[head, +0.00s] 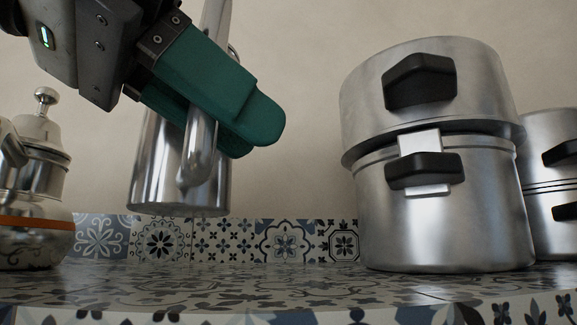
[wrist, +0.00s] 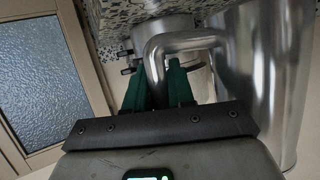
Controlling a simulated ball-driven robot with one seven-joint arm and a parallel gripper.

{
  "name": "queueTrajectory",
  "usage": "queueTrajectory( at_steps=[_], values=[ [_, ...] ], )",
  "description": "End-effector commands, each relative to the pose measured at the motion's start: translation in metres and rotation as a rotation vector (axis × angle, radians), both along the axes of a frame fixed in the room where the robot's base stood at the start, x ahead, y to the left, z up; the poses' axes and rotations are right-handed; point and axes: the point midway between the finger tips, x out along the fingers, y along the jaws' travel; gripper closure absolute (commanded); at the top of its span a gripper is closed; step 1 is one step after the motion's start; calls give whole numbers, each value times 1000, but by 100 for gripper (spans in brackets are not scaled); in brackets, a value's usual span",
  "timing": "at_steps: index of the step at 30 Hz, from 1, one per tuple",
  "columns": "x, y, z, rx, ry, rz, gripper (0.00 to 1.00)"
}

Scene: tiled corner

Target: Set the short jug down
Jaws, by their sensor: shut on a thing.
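The short jug (head: 150,178) is a shiny metal cylinder with a looped handle (head: 198,150). My gripper (head: 250,125), with green fingers, is shut on the handle. The jug hangs roughly upright, with its base above the tiled counter (head: 230,287) and a visible gap below. My fingers and wrist hide much of its upper part in the head view. In the wrist view the jug's wall (wrist: 268,60) fills the right side, and its handle (wrist: 170,45) passes between my fingers (wrist: 158,85).
Two stacked metal pots (head: 440,225) with black handles stand right of the jug. More pots (head: 553,180) stand at the far right edge. A metal coffee-pot-like vessel (head: 38,160) with an orange band below stands at the left. The counter under the jug looks clear, with a patterned tile wall behind.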

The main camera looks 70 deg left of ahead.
Motion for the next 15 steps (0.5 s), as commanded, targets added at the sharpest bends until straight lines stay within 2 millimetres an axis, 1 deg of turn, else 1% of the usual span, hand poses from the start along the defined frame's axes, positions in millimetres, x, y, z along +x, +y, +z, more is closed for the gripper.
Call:
queueTrajectory(
  at_steps=[8,12,15],
  values=[
    [11,11,-18,2,-1,0,100],
    [12,13,-39,2,-1,1,100],
    [12,12,-48,3,-1,1,100]
  ],
)
